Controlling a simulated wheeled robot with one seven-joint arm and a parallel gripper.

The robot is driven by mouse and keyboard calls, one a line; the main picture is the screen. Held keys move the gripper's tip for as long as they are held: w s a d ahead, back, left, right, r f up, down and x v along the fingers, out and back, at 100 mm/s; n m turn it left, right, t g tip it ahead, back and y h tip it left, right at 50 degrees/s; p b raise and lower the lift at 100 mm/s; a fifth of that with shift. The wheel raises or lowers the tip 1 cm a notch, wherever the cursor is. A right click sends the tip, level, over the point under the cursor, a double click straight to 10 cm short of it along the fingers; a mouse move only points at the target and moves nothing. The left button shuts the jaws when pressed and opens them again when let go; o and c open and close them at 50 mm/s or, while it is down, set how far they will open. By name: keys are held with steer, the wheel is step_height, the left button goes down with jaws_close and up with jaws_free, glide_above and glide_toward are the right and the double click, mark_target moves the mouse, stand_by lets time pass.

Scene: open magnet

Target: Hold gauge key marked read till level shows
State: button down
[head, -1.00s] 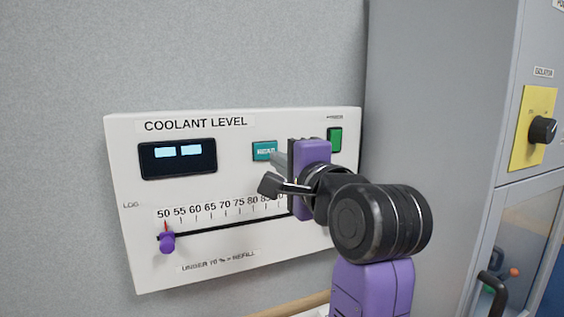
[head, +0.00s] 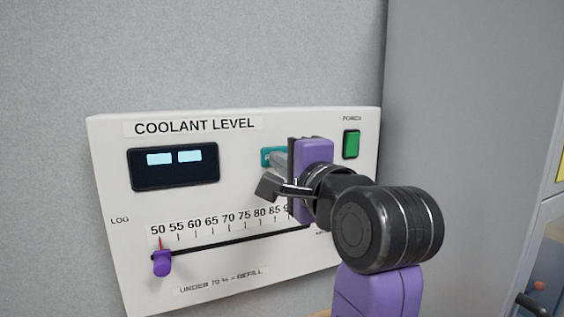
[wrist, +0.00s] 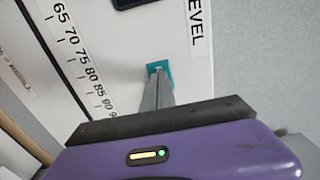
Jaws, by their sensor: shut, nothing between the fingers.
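The teal gauge key (head: 268,152) sits on the white COOLANT LEVEL panel (head: 110,180). My arm hides part of the key and its marking in the head view. The key also shows in the wrist view (wrist: 153,67), right at my fingertips. My gripper (head: 275,162) is shut and empty, its fingers pointing at the key. In the wrist view my gripper (wrist: 158,80) overlaps the key's face; whether it presses is not clear. The dark display (head: 174,168) shows two pale blue blocks and no readable number.
A purple slider (head: 161,263) with a red pointer stands at 50 on the scale below the display. A green power switch (head: 351,144) is right of the key. A grey cabinet (head: 470,120) stands to the right.

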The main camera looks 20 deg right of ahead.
steer(key=shift+w+r, duration=0.1)
steer(key=shift+w, duration=0.4)
steer(key=shift+r, duration=0.25)
stand_by(2.4)
steer(key=shift+s, duration=0.1)
